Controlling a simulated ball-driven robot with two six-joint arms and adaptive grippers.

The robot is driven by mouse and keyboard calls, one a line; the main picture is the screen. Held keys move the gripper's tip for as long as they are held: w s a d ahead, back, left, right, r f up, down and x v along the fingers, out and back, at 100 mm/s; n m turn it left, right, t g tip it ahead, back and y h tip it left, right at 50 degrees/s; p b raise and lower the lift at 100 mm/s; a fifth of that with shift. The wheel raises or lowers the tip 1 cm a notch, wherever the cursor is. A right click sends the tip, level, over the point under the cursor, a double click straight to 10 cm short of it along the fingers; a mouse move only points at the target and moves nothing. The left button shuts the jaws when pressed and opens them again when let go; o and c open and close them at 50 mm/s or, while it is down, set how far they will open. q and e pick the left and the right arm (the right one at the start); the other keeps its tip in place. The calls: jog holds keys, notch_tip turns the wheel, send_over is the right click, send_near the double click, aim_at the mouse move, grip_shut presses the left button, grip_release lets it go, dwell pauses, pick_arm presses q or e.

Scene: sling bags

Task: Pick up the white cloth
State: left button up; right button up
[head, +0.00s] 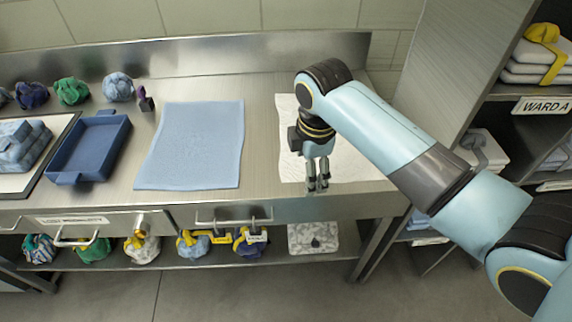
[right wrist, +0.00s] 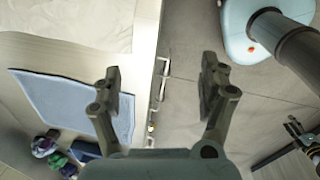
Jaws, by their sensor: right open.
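The white cloth (head: 287,165) lies flat on the right part of the steel counter in the head view. My right arm and wrist hide much of its middle and right side. It also shows at the top left in the right wrist view (right wrist: 85,22). My right gripper (head: 318,185) is over the front part of the cloth in the head view, fingers pointing down. In the right wrist view my right gripper (right wrist: 160,75) is open with nothing between its fingers, the counter's front edge running below the gap.
A light blue cloth (head: 192,145) lies left of the white one. A blue tray (head: 113,160) and several rolled bundles stand further left. A shelf unit labelled WARD A (head: 544,105) stands to the right. Drawer handles (head: 232,221) stick out of the counter's front.

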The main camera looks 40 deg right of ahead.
aim_at(286, 179)
jog(key=w+d+f+n+g, duration=0.1)
jog(key=w+f+n, duration=0.1)
jog(key=w+n, duration=0.65)
jog(key=shift+y, duration=0.3)
jog(key=f+b, duration=0.2)
jog(key=b, duration=0.1)
jog(key=f+b, duration=0.5)
jog(key=b, duration=0.1)
jog(key=shift+w+f, duration=0.2)
jog(key=shift+w, duration=0.2)
jog(key=shift+f, duration=0.95)
jog(key=shift+f+b, duration=0.15)
jog(key=shift+b, duration=0.15)
jog(key=shift+c, duration=0.3)
jog(key=shift+s+a, duration=0.1)
grip_shut()
